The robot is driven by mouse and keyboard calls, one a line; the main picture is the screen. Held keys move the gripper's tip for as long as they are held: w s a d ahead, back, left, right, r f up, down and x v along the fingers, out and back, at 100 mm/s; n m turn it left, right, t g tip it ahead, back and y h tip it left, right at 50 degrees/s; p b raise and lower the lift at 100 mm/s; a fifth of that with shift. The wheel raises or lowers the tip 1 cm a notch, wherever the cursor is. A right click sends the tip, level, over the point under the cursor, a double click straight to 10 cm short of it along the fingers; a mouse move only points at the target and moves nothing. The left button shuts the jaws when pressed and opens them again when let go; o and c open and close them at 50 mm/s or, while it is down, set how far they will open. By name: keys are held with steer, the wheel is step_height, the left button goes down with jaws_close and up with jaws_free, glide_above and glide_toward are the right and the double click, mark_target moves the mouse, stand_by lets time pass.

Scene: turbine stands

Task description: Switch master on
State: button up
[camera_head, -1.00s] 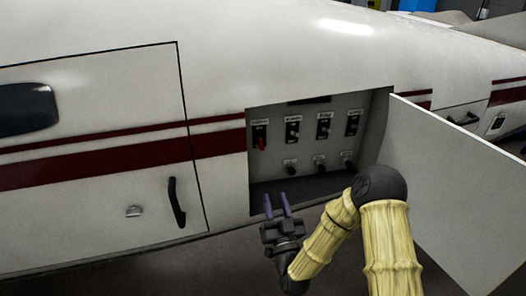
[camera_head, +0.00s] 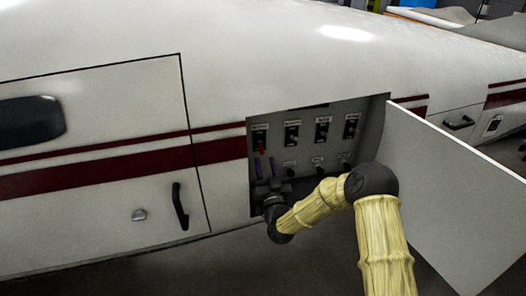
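The open compartment in the white aircraft's side holds a grey switch panel (camera_head: 307,152). At the panel's upper left is a switch with a red lever (camera_head: 262,149), which points down. Its label is too small to read, so I cannot confirm it is the master. My gripper (camera_head: 265,161) is open, its two blue fingers apart and pointing up toward the panel just below the red lever. Nothing shows between the fingers. I cannot tell whether a finger touches the lever. The gripper hides the panel's lower left.
Dark switches (camera_head: 322,131) stand in the same row to the right, with small knobs (camera_head: 319,162) below. The open white door (camera_head: 450,180) stands to the right of my arm. A closed door with a black handle (camera_head: 180,206) is at the left.

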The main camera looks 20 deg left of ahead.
mark_target(261, 148)
steer(key=shift+p+x, duration=0.45)
steer(key=shift+x, duration=1.65)
steer(key=shift+c, duration=0.4)
jaws_close()
